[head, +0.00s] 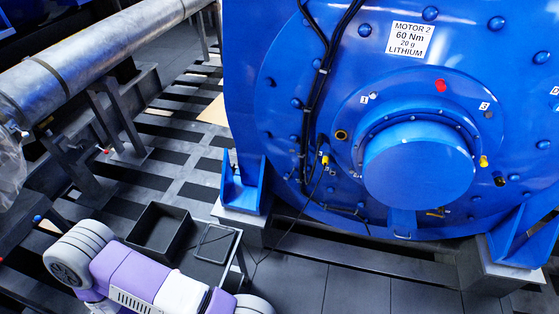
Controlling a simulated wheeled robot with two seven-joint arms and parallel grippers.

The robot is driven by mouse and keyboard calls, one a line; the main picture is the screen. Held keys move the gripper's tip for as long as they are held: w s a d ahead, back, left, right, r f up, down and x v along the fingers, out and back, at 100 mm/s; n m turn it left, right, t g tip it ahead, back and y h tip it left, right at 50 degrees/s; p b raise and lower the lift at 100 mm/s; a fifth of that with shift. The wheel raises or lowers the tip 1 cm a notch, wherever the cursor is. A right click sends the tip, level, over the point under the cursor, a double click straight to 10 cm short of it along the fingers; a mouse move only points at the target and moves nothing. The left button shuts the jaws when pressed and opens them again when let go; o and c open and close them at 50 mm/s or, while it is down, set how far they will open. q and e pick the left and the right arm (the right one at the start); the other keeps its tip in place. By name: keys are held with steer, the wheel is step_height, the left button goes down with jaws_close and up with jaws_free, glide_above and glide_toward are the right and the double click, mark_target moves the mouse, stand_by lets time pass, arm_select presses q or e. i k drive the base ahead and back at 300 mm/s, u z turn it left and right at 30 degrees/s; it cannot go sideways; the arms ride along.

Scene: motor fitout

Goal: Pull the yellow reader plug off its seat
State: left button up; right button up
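A small yellow plug (326,160) sits on the left part of the blue motor's face, and a thin dark cable hangs from it. Another small yellow piece (483,161) sticks out of the motor face right of the round central hub. I cannot tell from the picture alone which of them is the reader plug. The blue motor (285,60) carries a white label (409,40) reading "MOTOR 2, 60 Nm, 20 g, LITHIUM". A purple and white arm link of mine crosses the bottom left. Neither gripper shows.
A black open bin (160,229) and a small dark tray (214,243) stand below left of the motor. Thick black cables (318,85) run down the motor face. A large grey pipe (85,65) crosses the upper left. Blue feet stand on light blocks; grey floor (345,292) is clear in front.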

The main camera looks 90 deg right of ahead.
mark_target(326, 161)
steer(key=z, duration=0.4)
steer(key=k, duration=1.1)
steer(key=z, duration=2.2)
steer(key=i, duration=1.2)
steer(key=z, duration=0.35)
